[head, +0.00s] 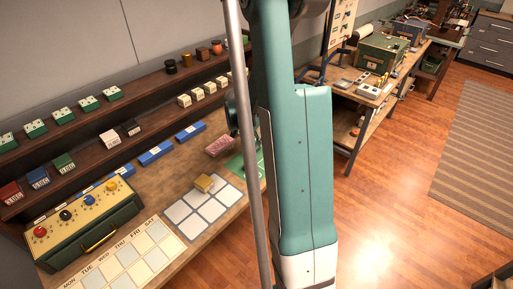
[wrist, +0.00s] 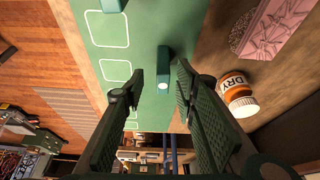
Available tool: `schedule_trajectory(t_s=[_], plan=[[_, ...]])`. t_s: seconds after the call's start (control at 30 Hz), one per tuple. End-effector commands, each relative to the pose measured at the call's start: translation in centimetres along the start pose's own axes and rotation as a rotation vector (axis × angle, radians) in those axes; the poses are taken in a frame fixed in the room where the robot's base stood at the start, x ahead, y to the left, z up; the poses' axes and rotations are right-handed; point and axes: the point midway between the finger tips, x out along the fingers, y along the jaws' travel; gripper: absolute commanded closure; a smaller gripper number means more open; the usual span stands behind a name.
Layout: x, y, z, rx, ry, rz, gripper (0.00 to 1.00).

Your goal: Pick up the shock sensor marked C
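My gripper (wrist: 158,88) is open in the wrist view, its two dark fingers apart over a green mat (wrist: 180,25) with white outlined squares. A small teal block (wrist: 164,65) with a pale round end stands on the mat, in line with the gap between the fingertips. A second teal piece (wrist: 112,5) is cut off at the top edge. I can read no letter C on either, so I cannot tell which is the shock sensor marked C. In the head view my arm hides most of the gripper and part of the green mat (head: 240,166).
Shelves (head: 140,90) line the wall.

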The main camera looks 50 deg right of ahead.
Motion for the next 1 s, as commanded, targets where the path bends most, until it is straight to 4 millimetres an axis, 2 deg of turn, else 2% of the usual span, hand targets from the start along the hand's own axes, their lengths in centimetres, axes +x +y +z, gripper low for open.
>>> schedule_trajectory(t_s=[0.43, 1.0], plan=[[0.5, -0.1, 0.0, 0.0, 0.0, 0.0, 0.71], [5.0, -0.5, 0.0, -0.001, 0.0, 0.0, 0.71]])
